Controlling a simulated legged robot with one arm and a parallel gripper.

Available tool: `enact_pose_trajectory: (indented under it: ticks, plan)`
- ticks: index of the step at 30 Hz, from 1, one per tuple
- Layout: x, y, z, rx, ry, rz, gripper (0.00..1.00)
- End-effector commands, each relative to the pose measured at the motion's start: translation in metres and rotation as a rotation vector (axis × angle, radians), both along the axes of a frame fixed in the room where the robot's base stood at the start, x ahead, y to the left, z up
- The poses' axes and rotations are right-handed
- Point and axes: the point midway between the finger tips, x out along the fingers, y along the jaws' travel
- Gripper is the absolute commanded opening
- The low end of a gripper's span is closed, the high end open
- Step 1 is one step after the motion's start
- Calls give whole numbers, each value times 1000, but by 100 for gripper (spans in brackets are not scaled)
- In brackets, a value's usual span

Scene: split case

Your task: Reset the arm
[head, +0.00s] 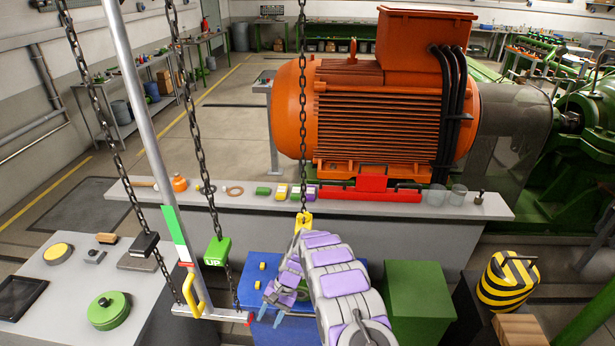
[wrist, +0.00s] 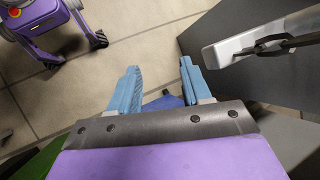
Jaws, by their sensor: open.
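My arm reaches in from the bottom of the head view, with purple and grey links. My gripper (head: 271,314) is at its end, pointing down in front of the blue box, close to the right end of a hanging grey bar. In the wrist view my gripper (wrist: 161,85) has its two blue fingers apart with nothing between them. Tiled floor shows beyond the fingers. The blue box (head: 254,268) with yellow knobs is partly hidden behind my arm.
The hanging bar (head: 205,314) with chains, an upright pole (head: 150,130) and a green UP tag (head: 217,251) are left of my gripper. It also shows in the wrist view (wrist: 240,42). A green box (head: 418,300) stands right. An orange motor (head: 370,110) stands behind the grey ledge (head: 400,205).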

Motion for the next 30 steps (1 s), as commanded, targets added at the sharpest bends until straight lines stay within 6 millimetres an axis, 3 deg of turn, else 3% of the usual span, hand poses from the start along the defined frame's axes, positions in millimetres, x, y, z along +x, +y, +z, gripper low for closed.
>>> enact_pose_trajectory:
  ticks: [14,20,30]
  plan:
    - [0,-21,52,-19,-36,22,48]
    - [-7,-42,96,-36,-69,42,48]
    - [-47,-87,179,-84,-129,88,48]
